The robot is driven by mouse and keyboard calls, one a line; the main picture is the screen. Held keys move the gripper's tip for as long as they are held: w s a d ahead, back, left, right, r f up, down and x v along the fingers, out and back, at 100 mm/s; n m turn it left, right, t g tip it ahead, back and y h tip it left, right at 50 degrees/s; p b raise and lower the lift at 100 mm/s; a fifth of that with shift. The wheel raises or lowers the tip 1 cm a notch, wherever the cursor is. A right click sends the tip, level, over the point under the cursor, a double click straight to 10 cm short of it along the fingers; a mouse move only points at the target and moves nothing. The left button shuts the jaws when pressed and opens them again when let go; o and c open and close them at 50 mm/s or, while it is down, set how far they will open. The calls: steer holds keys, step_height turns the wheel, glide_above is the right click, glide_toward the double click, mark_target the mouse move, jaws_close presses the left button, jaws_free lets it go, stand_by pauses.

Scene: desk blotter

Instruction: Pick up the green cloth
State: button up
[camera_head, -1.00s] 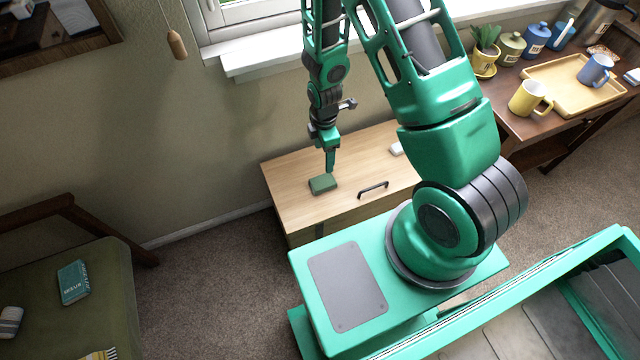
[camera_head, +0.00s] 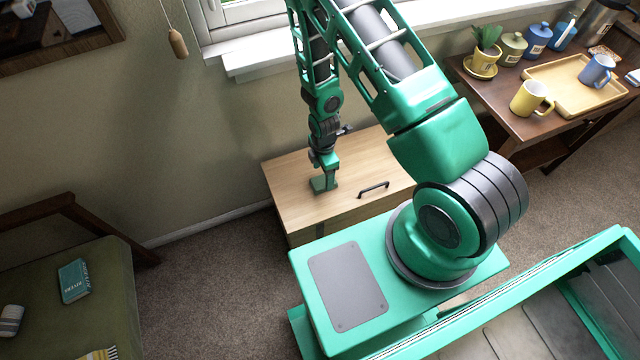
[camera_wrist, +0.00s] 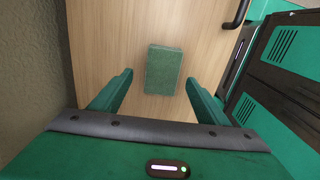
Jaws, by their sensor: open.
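The green cloth (camera_wrist: 163,70) is a small folded block lying on the light wooden top of a low cabinet. In the wrist view it lies between and a little beyond the fingertips of my gripper (camera_wrist: 159,85), which is open, with space on both sides of the cloth. In the head view my gripper (camera_head: 324,184) points down just over the cloth's place and hides most or all of it there.
The cabinet top (camera_head: 290,180) is clear around the cloth, with a dark handle (camera_head: 373,189) to the right. A wall stands behind. A side desk at right holds a tray (camera_head: 560,98), a yellow mug (camera_head: 531,98) and a blue mug (camera_head: 597,70).

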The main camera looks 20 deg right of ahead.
mark_target(324, 181)
steer(key=shift+s+d+f, duration=0.1)
steer(key=shift+s+f, duration=0.05)
steer(key=shift+f, duration=1.65)
steer(key=c, duration=1.2)
steer(key=shift+r, duration=0.15)
steer(key=shift+r, duration=0.55)
step_height(324, 181, up, 2)
steer(key=shift+r, duration=0.2)
steer(key=s+a+r, duration=0.2)
steer(key=a, duration=0.1)
steer(key=s+a+r, duration=0.2)
steer(key=a+r, duration=0.1)
steer(key=s+a+r, duration=0.2)
steer(key=a, duration=0.2)
steer(key=shift+r, duration=0.15)
